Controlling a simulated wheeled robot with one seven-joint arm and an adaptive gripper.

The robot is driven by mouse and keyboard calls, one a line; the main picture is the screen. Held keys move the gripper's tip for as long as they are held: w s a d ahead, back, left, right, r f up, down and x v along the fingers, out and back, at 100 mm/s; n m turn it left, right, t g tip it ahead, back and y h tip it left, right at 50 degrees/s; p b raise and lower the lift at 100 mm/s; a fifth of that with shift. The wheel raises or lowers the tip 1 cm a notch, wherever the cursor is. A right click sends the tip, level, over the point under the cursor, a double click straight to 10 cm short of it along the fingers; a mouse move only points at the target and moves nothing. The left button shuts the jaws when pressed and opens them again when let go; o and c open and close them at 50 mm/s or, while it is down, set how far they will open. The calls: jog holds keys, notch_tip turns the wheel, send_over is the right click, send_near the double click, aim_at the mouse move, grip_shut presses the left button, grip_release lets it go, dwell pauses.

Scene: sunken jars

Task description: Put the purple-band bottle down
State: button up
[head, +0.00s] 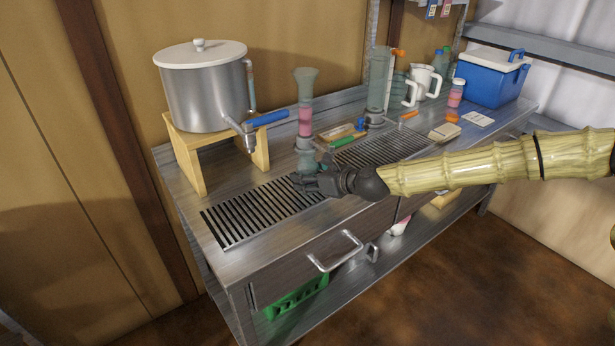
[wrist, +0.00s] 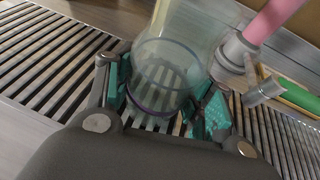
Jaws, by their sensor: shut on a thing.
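The purple-band bottle (wrist: 172,60) is a clear, see-through vessel with a dark purple ring near its lower end in the wrist view. My gripper (wrist: 166,100) is shut on it, with teal finger pads on both sides. In the head view my gripper (head: 303,181) is low over the slotted drain grate (head: 245,216), and the bottle (head: 306,161) shows only faintly there. The grate's slats show through the bottle. I cannot tell whether its base touches the grate.
A pink-tubed fixture (head: 305,121) with a grey fitting stands just behind the bottle. A steel urn (head: 205,95) on a wooden stand is at the left. A green-handled item (head: 345,141), a tall clear cylinder (head: 378,80) and a blue cooler (head: 488,82) lie farther right. The grate's left part is clear.

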jog(key=o, duration=1.3)
jog(key=shift+c, duration=0.2)
jog(key=shift+r, duration=0.15)
jog(key=v, duration=1.2)
